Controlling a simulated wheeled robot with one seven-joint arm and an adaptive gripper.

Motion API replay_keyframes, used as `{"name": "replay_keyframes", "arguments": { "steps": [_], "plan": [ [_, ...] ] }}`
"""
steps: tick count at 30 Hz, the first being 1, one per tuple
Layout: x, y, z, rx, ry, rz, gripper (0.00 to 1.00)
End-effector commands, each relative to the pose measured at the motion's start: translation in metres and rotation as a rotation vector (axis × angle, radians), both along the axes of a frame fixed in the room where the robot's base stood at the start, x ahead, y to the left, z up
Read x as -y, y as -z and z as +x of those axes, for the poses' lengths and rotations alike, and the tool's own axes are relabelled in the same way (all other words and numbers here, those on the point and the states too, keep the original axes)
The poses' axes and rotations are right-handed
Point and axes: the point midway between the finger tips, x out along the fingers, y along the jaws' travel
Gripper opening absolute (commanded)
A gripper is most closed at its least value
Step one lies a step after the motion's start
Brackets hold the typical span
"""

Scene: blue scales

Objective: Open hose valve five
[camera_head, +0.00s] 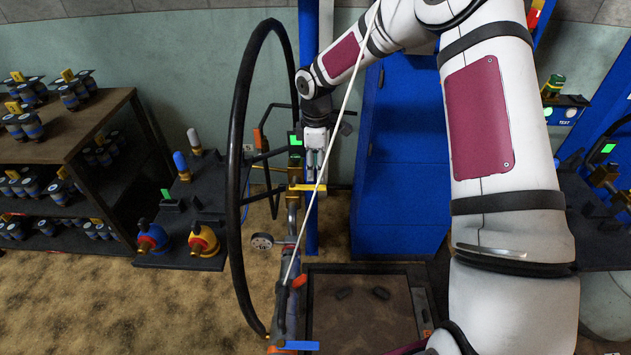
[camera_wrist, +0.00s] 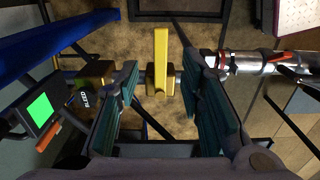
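A yellow valve handle (camera_wrist: 161,62) stands on a brass fitting in the middle of the wrist view. It also shows in the head view (camera_head: 309,187), on the upright pipework beside the blue post. No number five is readable on it. My gripper (camera_wrist: 160,80) is open, with one teal-padded finger on each side of the handle and a visible gap to both. In the head view my gripper (camera_head: 314,165) points down just above the handle. Whether the fingertips reach down past the handle is hard to tell.
A lit green display (camera_wrist: 40,110) sits left of the handle, and a metal hose fitting (camera_wrist: 245,62) lies right. A large black hoop (camera_head: 236,160), a pressure gauge (camera_head: 262,241) and a blue cabinet (camera_head: 400,190) are close by. A blue handle (camera_head: 298,345) is lower down.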

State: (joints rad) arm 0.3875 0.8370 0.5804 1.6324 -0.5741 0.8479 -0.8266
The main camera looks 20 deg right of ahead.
Motion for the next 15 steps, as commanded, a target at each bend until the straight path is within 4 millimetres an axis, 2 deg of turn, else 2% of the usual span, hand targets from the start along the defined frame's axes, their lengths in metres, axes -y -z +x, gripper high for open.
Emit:
{"name": "replay_keyframes", "arguments": {
  "steps": [1, 6, 10, 15],
  "plan": [
    [0.000, 0.011, 0.000, -0.004, 0.000, 0.001, 0.35],
    [0.000, 0.037, 0.000, -0.002, 0.000, 0.001, 0.35],
    [-0.001, 0.050, 0.000, -0.001, 0.001, 0.001, 0.35],
    [0.000, 0.056, 0.000, 0.001, 0.000, 0.000, 0.35]
  ]
}}
